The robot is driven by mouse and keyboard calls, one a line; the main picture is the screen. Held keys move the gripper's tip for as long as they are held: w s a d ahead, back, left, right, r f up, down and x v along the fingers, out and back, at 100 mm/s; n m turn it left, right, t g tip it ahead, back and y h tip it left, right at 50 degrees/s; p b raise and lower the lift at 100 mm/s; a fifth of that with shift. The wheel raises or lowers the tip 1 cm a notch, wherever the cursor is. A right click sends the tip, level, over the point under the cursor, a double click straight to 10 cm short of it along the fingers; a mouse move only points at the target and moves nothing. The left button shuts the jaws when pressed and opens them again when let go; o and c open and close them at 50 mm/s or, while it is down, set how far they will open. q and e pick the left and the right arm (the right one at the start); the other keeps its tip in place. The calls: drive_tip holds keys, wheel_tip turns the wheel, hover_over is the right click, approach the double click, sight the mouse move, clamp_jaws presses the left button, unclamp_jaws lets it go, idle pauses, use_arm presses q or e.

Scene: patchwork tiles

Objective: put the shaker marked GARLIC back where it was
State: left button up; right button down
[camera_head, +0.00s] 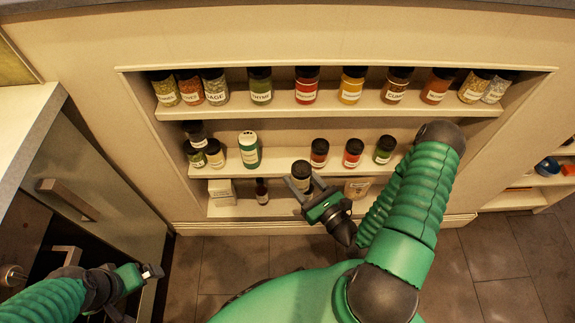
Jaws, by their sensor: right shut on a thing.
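My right gripper (304,190) is shut on a shaker (302,172) with a dark lid and a pale body. It holds the shaker upright in front of the wall rack, between the middle and bottom shelves in the picture. The fingers hide part of the shaker, and I cannot read its label. My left gripper (151,271) is low at the left, away from the rack; I cannot tell whether its jaws are apart.
The top shelf (330,108) bears a row of several spice jars. The middle shelf (290,165) has a green-and-white bottle (249,150) and jars, with a gap between the bottle and a red-brown jar (319,153). A cabinet (100,185) stands at left.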

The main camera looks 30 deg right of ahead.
drive_tip(key=w+d+f+b, duration=0.1)
drive_tip(key=w+f+b, duration=0.1)
drive_tip(key=w+b, duration=0.1)
hover_over(288, 163)
drive_tip(key=s, duration=0.2)
drive_tip(key=shift+w+a+r+b, duration=0.2)
drive_tip(key=shift+w+r+b, duration=0.05)
drive_tip(key=shift+r+b, duration=0.1)
drive_tip(key=f+b, duration=0.2)
drive_tip(key=w+f+b, duration=0.1)
drive_tip(key=f, duration=0.1)
drive_tip(key=shift+w+d+b, duration=0.15)
drive_tip(key=shift+w+b, duration=0.05)
drive_tip(key=shift+b, duration=0.2)
drive_tip(key=shift+r, duration=0.2)
use_arm(q)
drive_tip(key=s+x, duration=0.2)
drive_tip(key=x, duration=0.6)
drive_tip(key=shift+d+f, duration=0.2)
drive_tip(key=shift+f, duration=0.25)
use_arm(e)
drive_tip(key=c, duration=0.9)
unclamp_jaws()
use_arm(q)
drive_tip(key=shift+w, duration=0.1)
